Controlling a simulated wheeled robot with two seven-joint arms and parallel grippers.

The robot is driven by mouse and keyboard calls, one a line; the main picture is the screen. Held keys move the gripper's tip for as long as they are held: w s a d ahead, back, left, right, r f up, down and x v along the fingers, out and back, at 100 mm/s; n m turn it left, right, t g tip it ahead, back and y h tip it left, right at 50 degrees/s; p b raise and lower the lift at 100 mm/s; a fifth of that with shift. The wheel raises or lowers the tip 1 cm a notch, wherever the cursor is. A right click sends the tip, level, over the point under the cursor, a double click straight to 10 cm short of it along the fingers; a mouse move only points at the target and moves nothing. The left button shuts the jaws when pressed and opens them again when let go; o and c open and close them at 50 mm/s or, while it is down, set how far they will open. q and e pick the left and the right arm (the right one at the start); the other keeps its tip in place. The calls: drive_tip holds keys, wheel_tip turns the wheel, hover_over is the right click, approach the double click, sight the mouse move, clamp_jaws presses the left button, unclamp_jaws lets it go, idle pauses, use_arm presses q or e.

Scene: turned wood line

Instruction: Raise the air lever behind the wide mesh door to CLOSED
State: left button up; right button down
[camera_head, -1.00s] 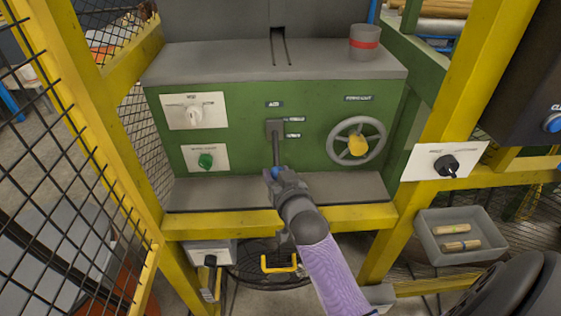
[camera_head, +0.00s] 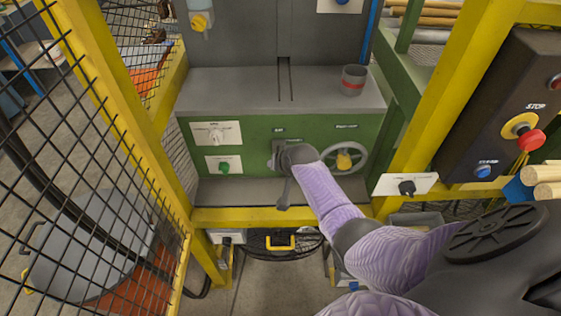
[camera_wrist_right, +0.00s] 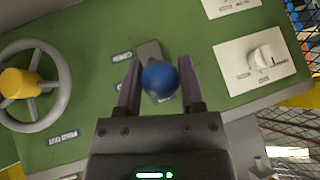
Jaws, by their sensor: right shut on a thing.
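The air lever's blue ball knob (camera_wrist_right: 160,79) shows in the right wrist view between the two fingers of my right gripper (camera_wrist_right: 159,66). The gripper is shut on it, with the green panel close behind. The lever's grey slot plate (camera_wrist_right: 148,52) shows just beyond the knob, beside two small labels that I cannot read surely. In the head view my right gripper (camera_head: 285,154) is in front of the green panel (camera_head: 258,131), level with the handwheel; it hides the knob and most of the lever. A yellow-framed mesh panel (camera_head: 100,150) stands at the left. My left gripper is not in view.
A yellow-hubbed handwheel (camera_head: 344,160) is close right of my gripper. A yellow crossbar (camera_head: 240,215) runs below my forearm. A control box (camera_head: 490,120) with a red stop button is at right.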

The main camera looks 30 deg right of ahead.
drive_tip(key=shift+w+d+r+p, duration=0.2)
drive_tip(key=shift+w+r+p, duration=0.15)
drive_tip(key=shift+r, duration=0.35)
drive_tip(key=shift+c, duration=2.3)
unclamp_jaws()
drive_tip(key=shift+o, duration=1.2)
